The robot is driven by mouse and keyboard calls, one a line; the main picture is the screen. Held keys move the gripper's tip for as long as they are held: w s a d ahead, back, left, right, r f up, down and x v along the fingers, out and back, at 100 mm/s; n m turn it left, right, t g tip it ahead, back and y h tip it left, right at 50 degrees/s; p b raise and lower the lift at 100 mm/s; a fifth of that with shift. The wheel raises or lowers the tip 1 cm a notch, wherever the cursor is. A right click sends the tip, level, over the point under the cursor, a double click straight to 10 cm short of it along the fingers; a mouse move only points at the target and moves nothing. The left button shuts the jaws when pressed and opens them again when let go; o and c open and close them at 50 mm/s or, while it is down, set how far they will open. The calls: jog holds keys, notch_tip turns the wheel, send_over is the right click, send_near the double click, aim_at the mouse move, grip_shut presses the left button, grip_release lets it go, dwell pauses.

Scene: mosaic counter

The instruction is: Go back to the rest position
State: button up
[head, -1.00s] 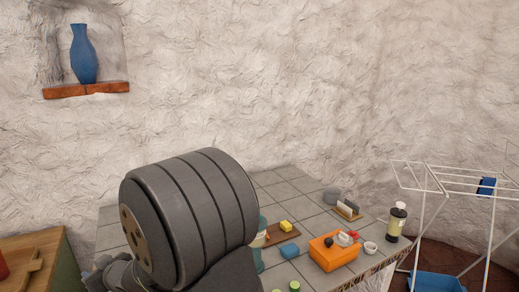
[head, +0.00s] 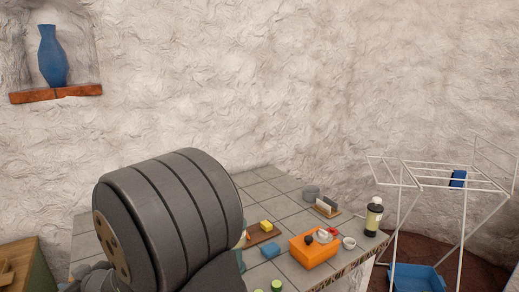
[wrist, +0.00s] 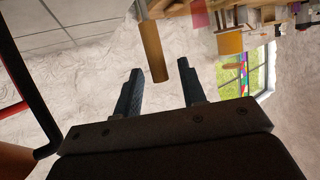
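My gripper (wrist: 158,88) shows in the wrist view with its two dark fingers apart and nothing between them. Beyond the fingers are a rough pale wall and, farther off, a window and shelving. In the head view my gripper is not visible; a large grey ribbed part of my own arm fills the lower left and hides part of the tiled counter (head: 262,190).
A white drying rack (head: 420,185) stands at right. A blue vase (head: 52,57) stands in a wall niche.

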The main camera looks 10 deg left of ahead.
jog(key=v, duration=0.9)
jog(key=x, duration=1.2)
notch_tip(320, 180, up, 11)
jog(key=w+d+r+m, duration=0.1)
jog(key=w+d+r, duration=0.5)
jog(key=w+d, duration=0.2)
jog(key=shift+d+r+m+g+y, duration=0.3)
jog(key=shift+d+r+g+y, duration=0.1)
jog(key=shift+d, duration=0.55)
